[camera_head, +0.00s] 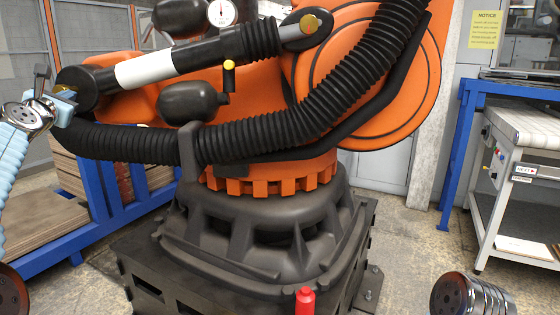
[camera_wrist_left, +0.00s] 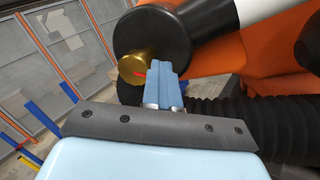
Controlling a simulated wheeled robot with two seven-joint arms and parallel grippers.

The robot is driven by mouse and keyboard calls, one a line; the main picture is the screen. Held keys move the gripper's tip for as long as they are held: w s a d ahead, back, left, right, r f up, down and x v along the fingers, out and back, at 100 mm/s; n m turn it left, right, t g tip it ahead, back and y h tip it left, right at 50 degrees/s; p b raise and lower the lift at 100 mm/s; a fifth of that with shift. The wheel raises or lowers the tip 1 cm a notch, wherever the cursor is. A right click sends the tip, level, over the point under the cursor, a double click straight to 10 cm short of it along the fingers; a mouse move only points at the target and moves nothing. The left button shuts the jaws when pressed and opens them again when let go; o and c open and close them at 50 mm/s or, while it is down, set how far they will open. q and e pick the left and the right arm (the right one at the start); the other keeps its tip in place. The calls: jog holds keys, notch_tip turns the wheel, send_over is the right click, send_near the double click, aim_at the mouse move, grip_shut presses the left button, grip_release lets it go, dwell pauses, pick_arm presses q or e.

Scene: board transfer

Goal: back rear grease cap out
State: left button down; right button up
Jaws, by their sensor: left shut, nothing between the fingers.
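The rear grease cap (camera_wrist_left: 134,67) is a brass-coloured round cap with a red mark on its face. It sits at the end of a black cylinder (camera_wrist_left: 165,35) in the left wrist view. My left gripper (camera_wrist_left: 163,78) is shut and empty, its light-blue fingers in front of the cap's right edge. I cannot tell whether they touch it. In the head view my left gripper (camera_head: 64,97) is at the left end of the black and white cylinder (camera_head: 150,68), and the cap is mostly hidden there. My right gripper is not in view.
The orange robot arm (camera_head: 365,65) stands on a dark base (camera_head: 265,235). A ribbed black hose (camera_head: 330,115) runs below the cylinder. A yellow-topped knob (camera_head: 229,66) and a dial gauge (camera_head: 221,12) are nearby. A red bottle (camera_head: 305,300) stands low in front. Blue racks stand on both sides.

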pick_arm(q)
jog(key=shift+r, duration=0.2)
dwell(0.4)
jog(key=shift+d, duration=0.1)
jog(key=a+b+v, duration=0.1)
jog(key=b+v, duration=0.2)
jog(key=v, duration=0.3)
jog(key=shift+d+r, duration=0.2)
jog(key=shift+r, duration=0.05)
jog(key=shift+s+f, duration=0.1)
jog(key=shift+s, duration=0.1)
